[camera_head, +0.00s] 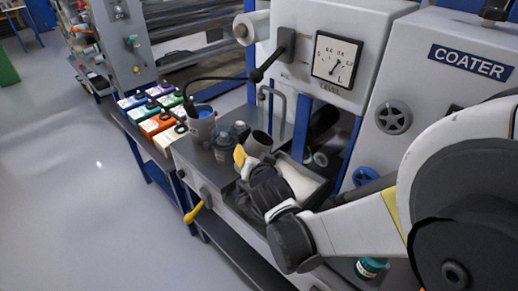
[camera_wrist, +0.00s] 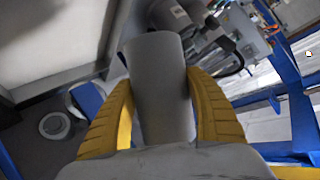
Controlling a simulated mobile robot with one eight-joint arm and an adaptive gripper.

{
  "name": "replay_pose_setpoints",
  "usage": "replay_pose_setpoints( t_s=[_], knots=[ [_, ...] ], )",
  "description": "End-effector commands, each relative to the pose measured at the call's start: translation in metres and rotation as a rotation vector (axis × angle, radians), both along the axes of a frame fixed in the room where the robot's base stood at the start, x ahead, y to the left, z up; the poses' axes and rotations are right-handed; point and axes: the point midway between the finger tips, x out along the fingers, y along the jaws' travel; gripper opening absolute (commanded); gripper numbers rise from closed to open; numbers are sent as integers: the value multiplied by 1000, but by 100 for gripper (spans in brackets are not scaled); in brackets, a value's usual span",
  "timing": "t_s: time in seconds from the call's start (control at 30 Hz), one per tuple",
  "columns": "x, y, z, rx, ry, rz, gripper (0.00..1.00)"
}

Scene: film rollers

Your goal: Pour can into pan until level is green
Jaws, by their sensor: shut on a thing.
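My gripper (camera_head: 250,157) is shut around a plain grey can (camera_wrist: 160,85), with a yellow ribbed finger on each side of it in the wrist view. In the head view the can (camera_head: 257,145) shows just beyond the yellow fingertip, its dark open end toward the back. It seems tilted; I cannot tell how far, and no stream is visible. The level dial (camera_head: 335,60) above has a white face and dark needle; I cannot make out a green zone.
Dark bottles (camera_head: 224,150) and a grey container (camera_head: 201,124) stand left of my gripper. Colored boxes (camera_head: 157,123) line the bench farther left. The coater housing (camera_head: 440,65) with a handwheel (camera_head: 393,117) rises at right. Open floor lies at left.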

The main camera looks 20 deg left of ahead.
Motion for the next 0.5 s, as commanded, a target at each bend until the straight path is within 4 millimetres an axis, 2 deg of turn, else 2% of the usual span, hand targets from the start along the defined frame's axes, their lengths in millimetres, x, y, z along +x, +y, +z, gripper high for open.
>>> replay_pose_setpoints(
  t_s=[0.33,0.5],
  knots=[
    [0,0,2,-22,-15,0,19],
    [0,1,17,-94,-58,2,19]
  ],
)
